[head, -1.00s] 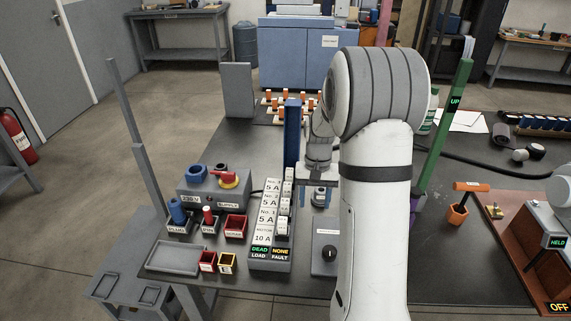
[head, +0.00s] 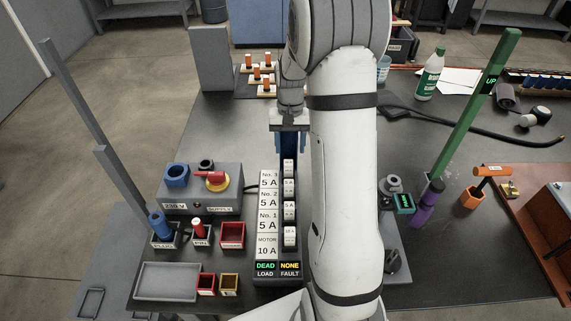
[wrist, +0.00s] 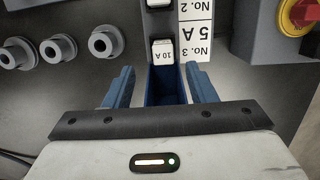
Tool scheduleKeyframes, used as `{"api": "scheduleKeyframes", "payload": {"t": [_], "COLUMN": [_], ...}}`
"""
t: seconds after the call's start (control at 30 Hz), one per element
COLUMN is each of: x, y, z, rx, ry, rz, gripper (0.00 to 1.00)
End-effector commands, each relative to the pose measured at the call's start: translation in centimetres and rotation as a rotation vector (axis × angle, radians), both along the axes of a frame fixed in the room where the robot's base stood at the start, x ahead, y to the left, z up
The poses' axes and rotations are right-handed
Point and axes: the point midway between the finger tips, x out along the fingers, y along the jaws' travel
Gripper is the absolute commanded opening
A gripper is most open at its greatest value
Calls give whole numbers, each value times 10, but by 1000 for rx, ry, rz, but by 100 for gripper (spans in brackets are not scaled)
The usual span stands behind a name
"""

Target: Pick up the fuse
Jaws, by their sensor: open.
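The fuse block (head: 268,221) stands on the dark bench, with a column of white fuses beside its No. 3, No. 2, No. 1 and motor labels. The far-end fuse (head: 288,168) is beside the No. 3 5 A label; in the wrist view this fuse (wrist: 162,52) reads 10 A. My gripper (head: 290,148) is at the far end of the block. In the wrist view its two blue fingers (wrist: 160,80) are wide apart, with the fuse just beyond their tips and untouched. A dark blue upright piece (wrist: 165,88) shows between the fingers.
The grey supply box (head: 202,190) with its red switch stands left of the block. Small bins (head: 232,236) and a grey tray (head: 167,282) lie nearer. A green post (head: 478,105) rises at right.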

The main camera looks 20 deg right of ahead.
Motion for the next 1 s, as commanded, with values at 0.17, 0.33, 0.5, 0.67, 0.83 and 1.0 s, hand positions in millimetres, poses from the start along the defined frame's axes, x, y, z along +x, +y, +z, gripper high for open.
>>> {"api": "scheduleKeyframes", "payload": {"t": [0.17,0.33,0.5,0.67,0.83,1.0], "x": [-3,-4,-7,-7,-7,-8], "y": [2,5,7,7,7,7], "z": [-20,-41,-66,-74,-74,-74], "rx": [1,1,0,0,0,0], "ry": [4,4,4,1,1,1], "rz": [0,0,-1,-1,-2,-2], "gripper": [51,51,51,51,51,39]}}
